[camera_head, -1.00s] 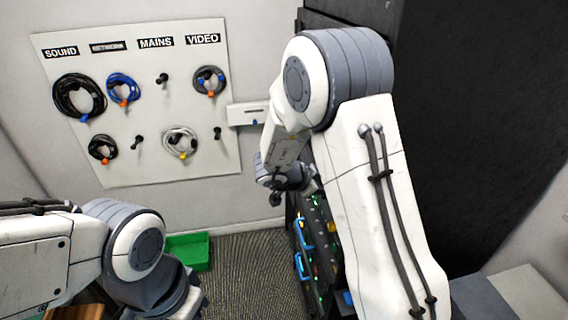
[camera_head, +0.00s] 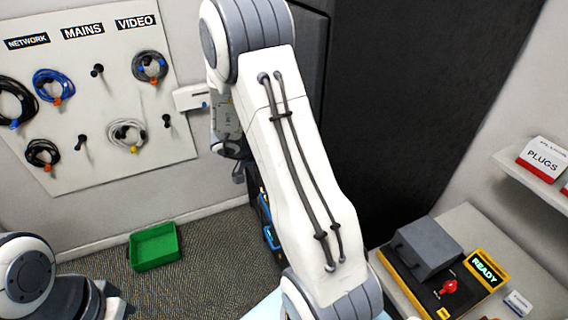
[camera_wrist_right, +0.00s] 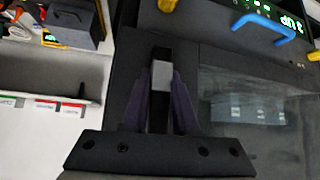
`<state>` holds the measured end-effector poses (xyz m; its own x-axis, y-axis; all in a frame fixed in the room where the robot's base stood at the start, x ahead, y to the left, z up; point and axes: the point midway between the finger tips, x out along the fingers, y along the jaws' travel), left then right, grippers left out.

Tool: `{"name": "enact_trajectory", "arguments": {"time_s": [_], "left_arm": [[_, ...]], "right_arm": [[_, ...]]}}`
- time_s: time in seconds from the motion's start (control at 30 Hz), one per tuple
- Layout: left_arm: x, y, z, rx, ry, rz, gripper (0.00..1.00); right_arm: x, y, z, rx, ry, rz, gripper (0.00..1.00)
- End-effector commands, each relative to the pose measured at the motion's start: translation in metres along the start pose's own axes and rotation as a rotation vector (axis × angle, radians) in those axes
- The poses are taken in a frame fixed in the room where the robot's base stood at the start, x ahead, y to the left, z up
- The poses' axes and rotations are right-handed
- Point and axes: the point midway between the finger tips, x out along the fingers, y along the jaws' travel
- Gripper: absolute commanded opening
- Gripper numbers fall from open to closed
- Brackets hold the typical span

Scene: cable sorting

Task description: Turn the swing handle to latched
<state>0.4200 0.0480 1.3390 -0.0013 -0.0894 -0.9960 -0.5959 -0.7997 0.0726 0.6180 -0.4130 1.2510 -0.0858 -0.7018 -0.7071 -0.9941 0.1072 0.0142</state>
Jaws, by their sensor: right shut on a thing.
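The swing handle (camera_wrist_right: 160,53) shows in the right wrist view as a narrow black bar with a grey block, against a dark panel. My right gripper (camera_wrist_right: 161,82) is shut on it, with one dark finger on each side. In the head view my right arm covers most of the rack front, and the swing handle cannot be made out there. The dark rack (camera_head: 400,110) stands behind my right arm. My left arm shows only in part at the lower left of the head view, and its gripper is not seen.
A cable board (camera_head: 95,95) with coils and pegs hangs on the wall at left. A green tray (camera_head: 155,247) lies on the carpet. At right a bench carries a box with a red knob (camera_head: 450,287) and a lit READY sign (camera_head: 486,268). A shelf holds a PLUGS box (camera_head: 542,160).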

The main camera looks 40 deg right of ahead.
Motion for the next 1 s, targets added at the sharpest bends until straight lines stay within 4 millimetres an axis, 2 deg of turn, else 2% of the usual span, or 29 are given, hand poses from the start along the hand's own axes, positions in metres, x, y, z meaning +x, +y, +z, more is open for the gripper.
{"name": "enact_trajectory", "arguments": {"time_s": [0.03, 0.07, 0.1, 0.13, 0.47, 0.57, 1.0], "left_arm": [[0.0, 0.0, 0.0, 0.0, 0.0, 0.0, 0.0], [0.0, 0.0, 0.0, 0.0, 0.0, 0.0, 0.0], [0.0, 0.0, 0.0, 0.0, 0.0, 0.0, 0.0], [0.0, 0.0, 0.0, 0.0, 0.0, 0.0, 0.0], [0.0, 0.0, 0.0, 0.0, 0.0, 0.0, 0.0], [0.003, 0.0, 0.0, 0.0, 0.0, 0.0, 0.0], [0.021, -0.002, 0.001, 0.001, 0.001, 0.0, 0.0]], "right_arm": [[0.001, 0.002, 0.0, -0.003, 0.001, 0.005, 0.0], [0.001, 0.002, 0.0, -0.003, 0.001, 0.005, 0.31], [0.001, 0.002, 0.0, -0.003, 0.001, 0.005, 0.46], [0.001, 0.001, 0.0, -0.003, 0.001, 0.004, 0.57], [-0.002, 0.0, 0.001, -0.002, 0.001, -0.001, 0.57], [-0.009, -0.002, 0.002, -0.002, 0.002, -0.005, 0.57], [-0.088, -0.001, 0.003, -0.001, 0.001, -0.005, 0.57]]}}
